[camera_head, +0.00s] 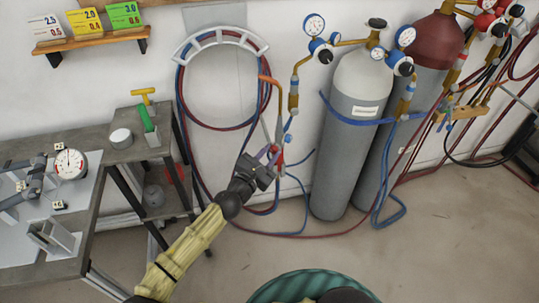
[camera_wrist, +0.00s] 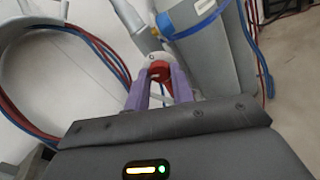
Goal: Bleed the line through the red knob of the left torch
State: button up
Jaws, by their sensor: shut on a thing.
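The left torch (camera_head: 281,112) stands upright by the wall, with a copper-coloured tip bent at its top and a blue knob (camera_head: 288,139) low on its side. Its red knob (camera_head: 279,160) is low on the body, partly hidden by my gripper (camera_head: 271,156). In the wrist view, the red knob (camera_wrist: 159,70) sits between the two purple fingers of my gripper (camera_wrist: 160,79). The fingers are closed on it from both sides. The torch's grey body shows just beyond the knob.
A grey cylinder (camera_head: 347,150) with a blue strap stands just right, a red-topped one (camera_head: 433,42) behind it. Red and blue hoses hang on a wall hook (camera_head: 222,38) and trail on the floor. A workbench (camera_head: 125,152) with gauges is left; a green ribbed bin (camera_head: 275,288) is in front.

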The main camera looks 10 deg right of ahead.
jog(key=m, duration=0.3)
jog(key=shift+m+b, duration=0.4)
jog(key=m+b, duration=0.1)
jog(key=m, duration=0.2)
jog(key=shift+m, duration=0.3)
jog(key=m+b, duration=0.2)
jog(key=m, duration=0.2)
jog(key=shift+m+b, duration=0.45)
jog(key=shift+m, duration=0.85)
jog(key=o, duration=1)
jog(key=shift+r, duration=0.1)
jog(key=shift+a, duration=0.1)
